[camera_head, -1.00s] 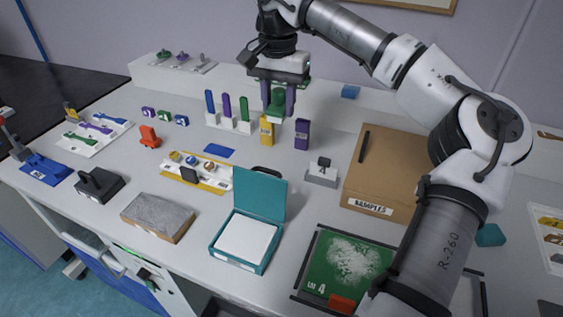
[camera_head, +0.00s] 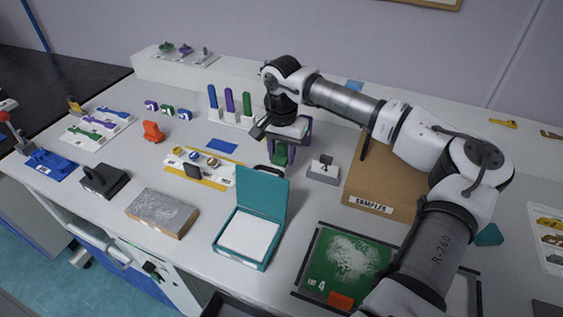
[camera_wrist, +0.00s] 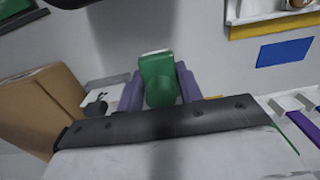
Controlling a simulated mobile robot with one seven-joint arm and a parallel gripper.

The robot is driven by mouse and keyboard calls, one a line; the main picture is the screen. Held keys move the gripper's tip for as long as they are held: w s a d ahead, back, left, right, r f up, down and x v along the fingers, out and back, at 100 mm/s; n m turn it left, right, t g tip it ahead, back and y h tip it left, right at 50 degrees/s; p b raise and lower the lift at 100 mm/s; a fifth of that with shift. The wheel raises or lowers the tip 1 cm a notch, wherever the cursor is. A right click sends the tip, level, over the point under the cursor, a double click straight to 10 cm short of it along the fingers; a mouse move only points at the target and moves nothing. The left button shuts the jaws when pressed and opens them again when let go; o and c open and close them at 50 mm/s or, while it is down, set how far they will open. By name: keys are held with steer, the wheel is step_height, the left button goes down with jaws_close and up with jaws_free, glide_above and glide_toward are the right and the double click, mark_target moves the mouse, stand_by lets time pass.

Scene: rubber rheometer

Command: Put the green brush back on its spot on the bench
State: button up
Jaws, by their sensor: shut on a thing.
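The green brush (camera_head: 281,155) is held between the fingers of my gripper (camera_head: 283,147), above the bench (camera_head: 330,215) behind the teal box. In the wrist view the green brush (camera_wrist: 158,78) sits between two purple-grey fingers (camera_wrist: 157,88), with a pale edge at its far end. My gripper is shut on it. I cannot tell how far its lower end is from the bench top. I cannot make out which bench spot belongs to the brush.
An open teal box (camera_head: 262,195) stands in front of my gripper, and a grey block (camera_head: 323,169) to the right. A cardboard samples box (camera_head: 378,190) is further right. A blue mat (camera_head: 222,146) and a rack of coloured handles (camera_head: 232,119) are to the left.

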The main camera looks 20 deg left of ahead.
mark_target(282, 156)
steer(key=shift+f+p, duration=0.45)
steer(key=shift+f, duration=1.7)
steer(key=shift+f, duration=0.15)
steer(key=o, duration=1)
steer(key=shift+r, duration=0.35)
step_height(282, 156, up, 12)
steer(key=shift+f+b, duration=0.15)
steer(key=shift+b, duration=1)
